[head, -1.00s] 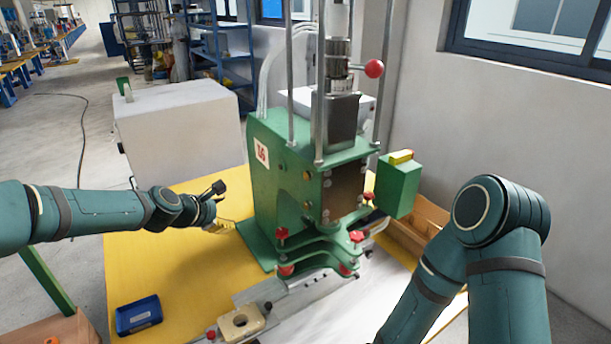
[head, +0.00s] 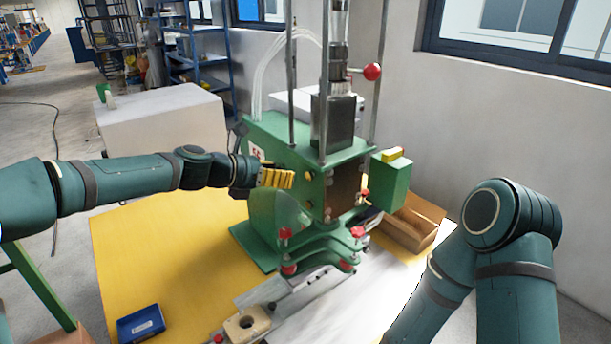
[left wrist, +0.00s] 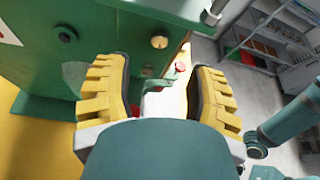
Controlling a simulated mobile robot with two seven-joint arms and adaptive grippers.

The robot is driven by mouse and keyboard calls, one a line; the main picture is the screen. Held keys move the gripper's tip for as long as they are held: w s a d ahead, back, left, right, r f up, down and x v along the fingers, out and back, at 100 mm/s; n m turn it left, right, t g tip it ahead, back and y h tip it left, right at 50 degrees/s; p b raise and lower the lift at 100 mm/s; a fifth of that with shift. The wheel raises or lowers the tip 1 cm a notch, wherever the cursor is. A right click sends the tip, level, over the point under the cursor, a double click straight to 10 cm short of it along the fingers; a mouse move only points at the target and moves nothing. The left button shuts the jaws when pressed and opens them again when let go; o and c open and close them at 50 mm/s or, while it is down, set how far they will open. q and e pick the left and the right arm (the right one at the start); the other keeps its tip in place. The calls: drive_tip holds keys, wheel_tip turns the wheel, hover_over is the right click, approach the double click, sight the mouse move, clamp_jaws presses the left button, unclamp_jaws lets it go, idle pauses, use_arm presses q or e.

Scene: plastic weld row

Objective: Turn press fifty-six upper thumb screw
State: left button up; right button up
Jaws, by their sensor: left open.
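The green press (head: 280,130) stands on the yellow table, its number plate (head: 257,152) partly hidden by my left gripper. Brass screws sit on its side face: an upper one (head: 308,173) in the head view, just right of my left fingertips. In the left wrist view a larger brass screw (left wrist: 159,41) and a smaller one (left wrist: 147,71) show ahead of the fingers; I cannot tell which is the upper one. My left gripper (head: 290,180) has yellow ribbed fingers, open and empty in the left wrist view (left wrist: 165,85), apart from the screws. My right gripper is out of view.
Red knobs (head: 286,234) sit on the press's lower plates. A green box (head: 390,182) sticks out at its right. A blue tray (head: 141,324) lies at the table's front left, and a wooden box (head: 408,232) stands right of the press. The yellow tabletop (head: 165,250) at left is clear.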

sight(308, 175)
use_arm(q)
drive_tip(key=x, duration=0.8)
drive_tip(key=shift+w+d, duration=0.1)
clamp_jaws()
